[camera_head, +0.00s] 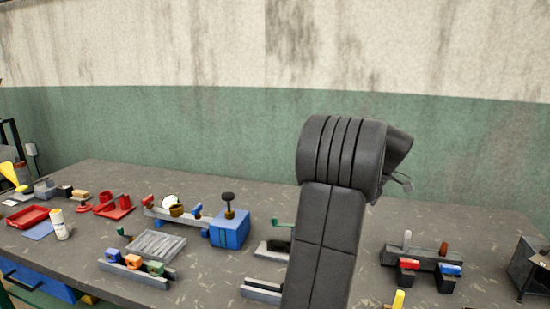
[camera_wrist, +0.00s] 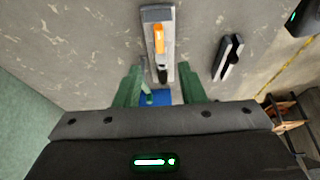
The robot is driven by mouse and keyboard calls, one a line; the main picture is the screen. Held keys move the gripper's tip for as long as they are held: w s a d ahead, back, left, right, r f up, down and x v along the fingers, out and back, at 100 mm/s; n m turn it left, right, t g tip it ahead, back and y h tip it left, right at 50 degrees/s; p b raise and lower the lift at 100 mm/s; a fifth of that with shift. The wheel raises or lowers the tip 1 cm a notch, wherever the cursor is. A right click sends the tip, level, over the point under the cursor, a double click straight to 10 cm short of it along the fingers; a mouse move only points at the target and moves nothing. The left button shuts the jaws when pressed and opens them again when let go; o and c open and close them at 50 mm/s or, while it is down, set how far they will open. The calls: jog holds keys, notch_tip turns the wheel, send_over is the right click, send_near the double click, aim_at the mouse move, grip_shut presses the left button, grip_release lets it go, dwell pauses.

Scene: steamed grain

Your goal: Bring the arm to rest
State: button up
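My dark grey arm (camera_head: 330,220) stands raised over the table, right of the middle in the head view. Its end bends away behind the upper joint, so my gripper is mostly hidden there. In the wrist view my gripper (camera_wrist: 160,70) shows two green fingers spread apart. Nothing appears held between them. Beyond the fingers lies a grey fixture (camera_wrist: 150,14) with an orange handle, and a blue part (camera_wrist: 157,98) shows in the gap between the fingers, partly hidden by the gripper body.
The grey table (camera_head: 350,200) carries a blue block (camera_head: 230,232) with a dark knob, a grey ribbed tray (camera_head: 155,246), a red tray (camera_head: 27,217) and a rack of coloured handles (camera_head: 420,258). A green and white wall (camera_head: 200,130) stands behind.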

jog(key=x, duration=1.1)
jog(key=shift+a+f, duration=0.15)
jog(key=shift+f, duration=0.15)
jog(key=m+t, duration=0.1)
jog(key=m, duration=0.2)
jog(key=shift+s+r+p, duration=0.1)
jog(key=shift+r+p, duration=0.05)
jog(key=shift+p, duration=0.15)
jog(key=m+t+h+p, duration=0.1)
jog(key=m, duration=0.2)
jog(key=shift+a, duration=0.1)
jog(key=shift+m+h+p, duration=0.4)
jog(key=shift+m+p, duration=0.25)
jog(key=shift+m, duration=0.25)
jog(key=shift+s, duration=0.1)
